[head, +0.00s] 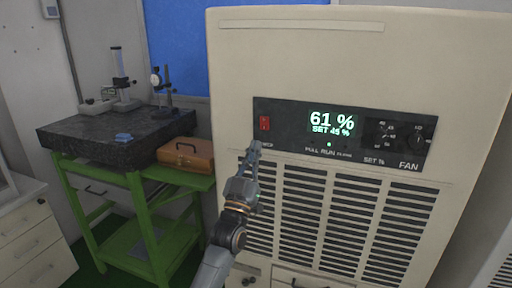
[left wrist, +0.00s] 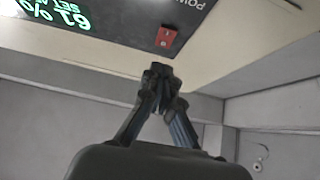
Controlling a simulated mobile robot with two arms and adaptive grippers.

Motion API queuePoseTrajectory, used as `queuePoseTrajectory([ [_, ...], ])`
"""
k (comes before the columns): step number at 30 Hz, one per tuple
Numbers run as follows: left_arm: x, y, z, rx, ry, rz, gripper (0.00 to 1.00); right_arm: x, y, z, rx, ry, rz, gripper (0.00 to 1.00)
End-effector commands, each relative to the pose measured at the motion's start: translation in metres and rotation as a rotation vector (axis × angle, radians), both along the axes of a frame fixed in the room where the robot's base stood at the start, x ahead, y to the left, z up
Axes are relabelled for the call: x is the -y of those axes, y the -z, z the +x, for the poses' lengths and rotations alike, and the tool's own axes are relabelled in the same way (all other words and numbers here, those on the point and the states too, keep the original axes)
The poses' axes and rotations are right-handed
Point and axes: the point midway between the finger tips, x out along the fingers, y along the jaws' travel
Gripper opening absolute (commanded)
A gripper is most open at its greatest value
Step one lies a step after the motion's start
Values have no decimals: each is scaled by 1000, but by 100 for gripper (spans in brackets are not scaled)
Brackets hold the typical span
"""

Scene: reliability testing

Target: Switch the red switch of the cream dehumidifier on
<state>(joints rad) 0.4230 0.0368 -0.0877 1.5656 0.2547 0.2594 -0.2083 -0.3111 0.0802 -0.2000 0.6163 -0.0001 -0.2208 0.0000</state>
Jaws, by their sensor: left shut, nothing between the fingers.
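The cream dehumidifier (head: 300,55) stands at the middle right of the head view. Its black panel (head: 370,150) has a lit display reading 61 % and SET 45 %. The red switch (head: 264,123) is at the panel's left end, above the word POWER. In the left wrist view the red switch (left wrist: 166,37) shows just beyond the fingertips. My left gripper (head: 254,147) is shut and empty, its tips just below and left of the switch, apparently a little apart from it. It also shows in the left wrist view (left wrist: 158,72). My right gripper is out of view.
A green stand (head: 140,190) with a dark granite plate (head: 75,135), gauges and a brown case (head: 186,154) is at the left. A drawer cabinet (head: 35,235) is at the lower left. Louvres (head: 345,220) cover the dehumidifier's lower front, and dials sit at the panel's right.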

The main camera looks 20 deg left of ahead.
Motion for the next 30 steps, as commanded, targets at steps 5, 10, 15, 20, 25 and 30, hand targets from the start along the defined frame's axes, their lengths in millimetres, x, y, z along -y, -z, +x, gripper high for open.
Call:
queuePoseTrajectory([
  [5,-1,28,-17,-4,0,0,0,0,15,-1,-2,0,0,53],
  [10,-2,51,-35,-3,0,0,0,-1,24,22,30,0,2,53],
  [15,-2,63,-46,-1,-1,1,0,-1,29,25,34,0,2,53],
  [20,-2,66,-50,-1,-1,1,0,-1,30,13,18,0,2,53],
  [25,-2,65,-50,-1,0,0,0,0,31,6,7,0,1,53],
  [30,-2,65,-50,-1,0,0,0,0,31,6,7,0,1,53],
])
